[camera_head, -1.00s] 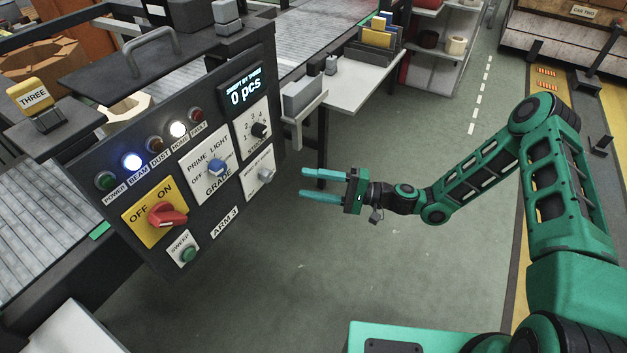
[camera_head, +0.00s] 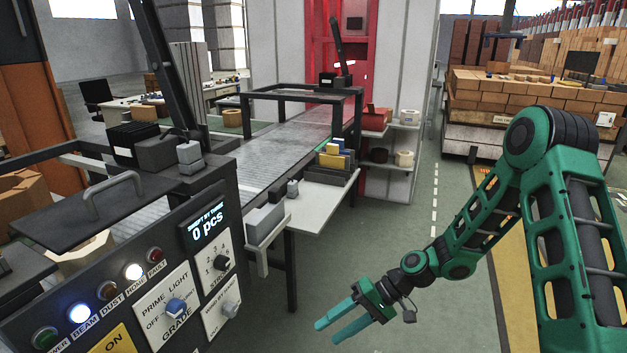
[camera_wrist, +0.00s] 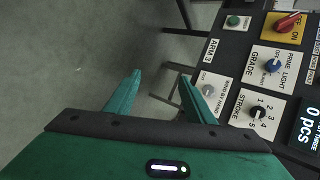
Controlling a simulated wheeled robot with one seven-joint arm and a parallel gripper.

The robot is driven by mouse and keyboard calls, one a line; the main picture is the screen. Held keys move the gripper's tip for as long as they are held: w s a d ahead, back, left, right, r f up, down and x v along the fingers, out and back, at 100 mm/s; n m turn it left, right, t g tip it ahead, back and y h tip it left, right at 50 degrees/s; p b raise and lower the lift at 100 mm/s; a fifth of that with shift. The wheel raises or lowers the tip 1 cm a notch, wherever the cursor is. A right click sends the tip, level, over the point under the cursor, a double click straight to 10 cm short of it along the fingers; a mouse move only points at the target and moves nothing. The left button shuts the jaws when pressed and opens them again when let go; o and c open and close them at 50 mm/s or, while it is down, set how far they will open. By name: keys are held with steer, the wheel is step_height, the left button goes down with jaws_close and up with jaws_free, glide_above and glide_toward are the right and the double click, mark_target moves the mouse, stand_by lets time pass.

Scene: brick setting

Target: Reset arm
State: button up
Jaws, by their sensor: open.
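My gripper (camera_head: 334,330) is open and empty, held over the floor to the right of the control panel (camera_head: 188,262) in the head view. Its two teal fingers point left and toward the panel's side. In the wrist view the open fingers (camera_wrist: 160,92) are apart with nothing between them, and the panel lies to their right. The panel shows a blue grade knob (camera_wrist: 272,66), a black stroke knob (camera_wrist: 257,113), a grey knob (camera_wrist: 210,91) and a red on/off switch (camera_wrist: 287,23). The display (camera_head: 206,225) reads 0 pcs.
A white side table (camera_head: 310,210) with a bin of coloured blocks (camera_head: 335,160) stands beyond the panel. A conveyor (camera_head: 270,155) runs behind it. Shelves (camera_head: 395,150) stand further back. The green floor (camera_head: 390,240) right of the table is clear.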

steer(key=s+d+r+m+t+h, duration=0.1)
steer(key=s+d+r+h, duration=0.2)
steer(key=d, duration=0.5)
steer(key=s+d+r+h, duration=0.1)
steer(key=d+r+h, duration=0.1)
steer(key=d+r, duration=0.45)
steer(key=s+d+r+m+t+h, duration=0.1)
steer(key=s+d+r+h, duration=0.15)
steer(key=d, duration=0.65)
steer(key=s+d+r+m+h, duration=0.1)
steer(key=s+d+r+m, duration=0.1)
steer(key=s, duration=0.4)
steer(key=s+d+r+m, duration=0.2)
steer(key=s+d+r, duration=0.3)
steer(key=s+d, duration=0.1)
steer(key=s+d+r+m+h, duration=0.1)
steer(key=s+d+r+m, duration=0.1)
steer(key=s, duration=0.4)
steer(key=shift+s+d+r+t+h, duration=0.2)
steer(key=shift+d+r+t+h, duration=0.15)
steer(key=shift+d+r, duration=0.5)
steer(key=shift+d+f, duration=0.15)
